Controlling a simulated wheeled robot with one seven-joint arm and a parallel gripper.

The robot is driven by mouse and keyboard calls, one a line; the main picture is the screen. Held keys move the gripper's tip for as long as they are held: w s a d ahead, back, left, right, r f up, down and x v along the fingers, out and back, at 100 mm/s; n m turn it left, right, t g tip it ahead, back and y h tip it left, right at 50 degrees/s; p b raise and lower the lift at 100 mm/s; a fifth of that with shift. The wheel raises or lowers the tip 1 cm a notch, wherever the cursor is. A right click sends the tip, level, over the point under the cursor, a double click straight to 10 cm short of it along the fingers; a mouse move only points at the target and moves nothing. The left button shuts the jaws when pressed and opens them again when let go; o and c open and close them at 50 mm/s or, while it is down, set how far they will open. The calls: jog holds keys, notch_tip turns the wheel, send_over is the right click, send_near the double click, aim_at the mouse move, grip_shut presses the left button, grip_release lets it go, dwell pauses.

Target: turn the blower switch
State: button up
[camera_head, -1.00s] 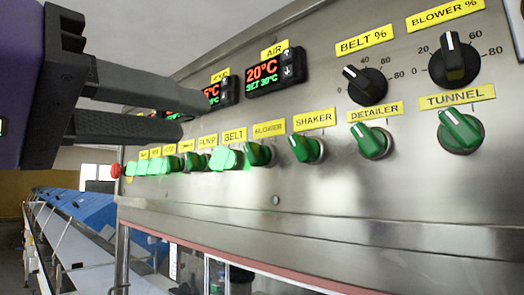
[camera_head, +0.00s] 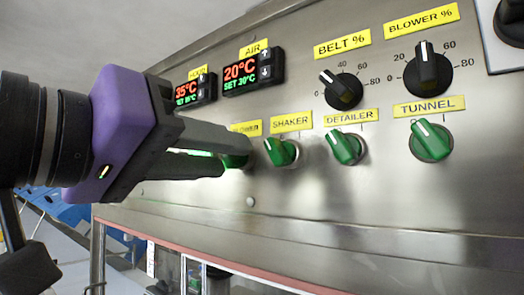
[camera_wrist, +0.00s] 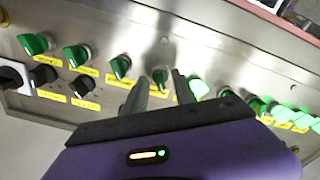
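The blower switch (camera_head: 236,160) is a dark green, unlit knob, mostly hidden behind my fingers in the head view. Its yellow label (camera_head: 246,128) is partly covered. My gripper (camera_head: 226,152) reaches in from the left with its fingertips close to the knob. In the wrist view the blower switch (camera_wrist: 160,76) shows between and just beyond the two fingertips of my gripper (camera_wrist: 161,80). The fingers are open, with a gap on each side of the knob. I cannot tell whether a finger touches it, and its pointer angle is unclear.
Green shaker (camera_head: 281,152), detailer (camera_head: 346,147) and tunnel (camera_head: 430,140) knobs sit to the right, unlit. The lit belt switch (camera_wrist: 198,88) is close beside my finger. Black dials (camera_head: 341,90) and displays (camera_head: 254,72) are above. The steel panel (camera_head: 330,205) below is bare.

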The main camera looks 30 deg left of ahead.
jog(key=shift+c, duration=0.2)
grip_shut()
jog(key=shift+m, duration=0.4)
jog(key=m, duration=0.5)
jog(key=shift+m+b, duration=0.3)
jog(key=shift+b, duration=0.05)
jog(key=m+b, duration=0.1)
jog(key=m, duration=0.4)
jog(key=shift+a, duration=0.1)
jog(key=shift+m, duration=0.4)
jog(key=shift+o, duration=0.2)
grip_release()
